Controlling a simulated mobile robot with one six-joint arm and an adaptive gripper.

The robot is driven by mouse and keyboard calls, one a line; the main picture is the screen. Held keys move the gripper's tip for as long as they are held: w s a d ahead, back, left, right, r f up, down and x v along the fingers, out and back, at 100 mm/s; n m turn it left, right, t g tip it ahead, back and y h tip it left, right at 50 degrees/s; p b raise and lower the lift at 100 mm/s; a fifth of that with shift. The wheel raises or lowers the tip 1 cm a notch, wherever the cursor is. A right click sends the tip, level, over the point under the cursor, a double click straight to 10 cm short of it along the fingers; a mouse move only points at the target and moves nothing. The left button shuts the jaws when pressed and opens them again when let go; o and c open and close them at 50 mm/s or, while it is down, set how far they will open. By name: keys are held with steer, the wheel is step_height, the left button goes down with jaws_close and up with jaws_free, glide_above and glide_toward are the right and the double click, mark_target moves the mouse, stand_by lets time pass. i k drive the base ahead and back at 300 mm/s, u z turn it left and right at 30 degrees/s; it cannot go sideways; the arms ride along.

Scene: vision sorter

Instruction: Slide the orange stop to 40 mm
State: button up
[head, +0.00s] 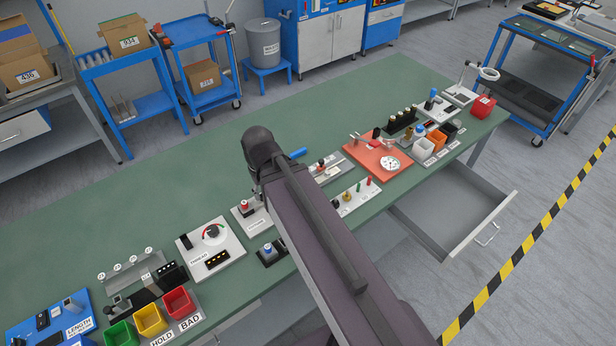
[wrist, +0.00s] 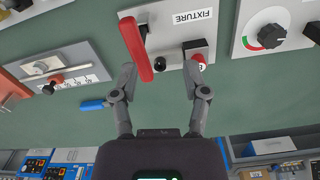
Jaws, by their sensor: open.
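The orange stop (wrist: 57,79) sits on a pale slide with a printed scale (wrist: 80,80), at the left in the wrist view. A dark knob shows beside the stop. The scale marks are too small to read, so I cannot tell its setting. In the head view the slide (head: 330,171) lies just right of my arm. My gripper (wrist: 164,82) is open and empty. In the wrist view its fingers are right of the stop and apart from it, in front of a plate labelled FIXTURE (wrist: 192,17).
A red lever (wrist: 136,48) and a red knob (wrist: 198,60) are close to my fingers. A blue handle (wrist: 92,104) shows beside the left finger. A dial panel (head: 212,236) stands left of my arm. The green bench (head: 150,215) is clear behind the devices.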

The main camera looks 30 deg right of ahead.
mark_target(321, 167)
steer(key=u, duration=0.8)
steer(key=k, duration=1.05)
steer(key=z, duration=1.05)
steer(key=i, duration=0.6)
steer(key=u, duration=0.1)
